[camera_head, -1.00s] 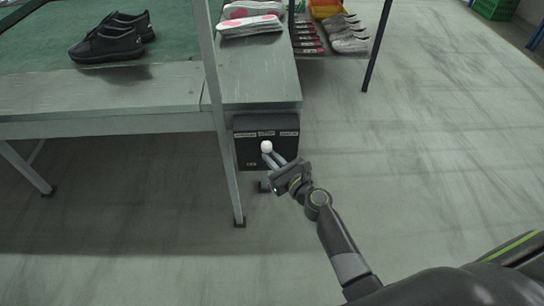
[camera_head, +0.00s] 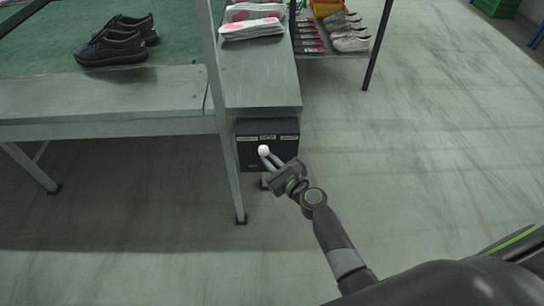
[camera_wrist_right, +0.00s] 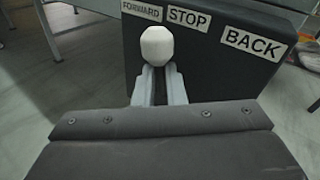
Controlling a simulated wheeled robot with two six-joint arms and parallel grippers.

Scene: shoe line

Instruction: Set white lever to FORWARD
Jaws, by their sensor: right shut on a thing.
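The white lever's round knob (camera_head: 264,150) stands out from the front of a dark control box (camera_head: 284,153) under the table's end. In the right wrist view the knob (camera_wrist_right: 157,43) shows large, in front of the gap between the FORWARD label (camera_wrist_right: 141,10) and the STOP label (camera_wrist_right: 188,19). The BACK label (camera_wrist_right: 252,43) is further right. My right gripper (camera_head: 270,160) is shut on the lever; its fingertips (camera_wrist_right: 158,73) are at the knob's base. The lever's shaft is hidden behind the knob and fingers. My left gripper is not in view.
A table leg (camera_head: 226,150) stands just left of the box. The green-topped table (camera_head: 180,85) above carries black shoes (camera_head: 118,42) and pale shoe parts (camera_head: 252,28). A shoe rack (camera_head: 371,60) stands behind. The floor to the right is open.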

